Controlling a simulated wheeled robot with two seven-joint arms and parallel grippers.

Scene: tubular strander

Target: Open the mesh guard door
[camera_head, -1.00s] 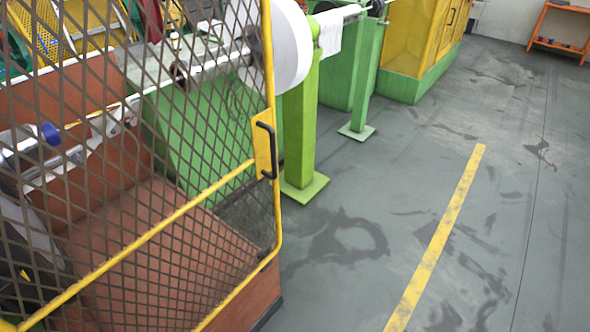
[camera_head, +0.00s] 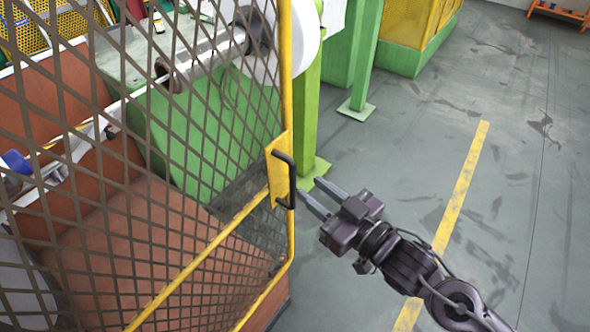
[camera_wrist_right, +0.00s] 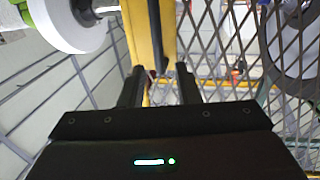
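The mesh guard door (camera_head: 286,90) has a yellow frame with dark diamond mesh and fills the left of the head view. It appears shut, standing over the brown base of the machine. Its black bar handle (camera_head: 291,180) sits on a yellow plate at the door's right edge. My right gripper (camera_head: 308,186) is open and empty, its two fingers pointing at the handle from the right, close to it. In the right wrist view the dark handle (camera_wrist_right: 167,40) stands upright just beyond and between the open fingertips (camera_wrist_right: 158,70). Contact cannot be told. My left gripper is out of view.
A green post (camera_head: 308,110) and a white reel (camera_head: 305,45) stand just behind the door's edge. Grey floor (camera_head: 400,150) with a yellow line (camera_head: 462,185) lies open to the right. A yellow and green cabinet (camera_head: 405,50) stands farther back.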

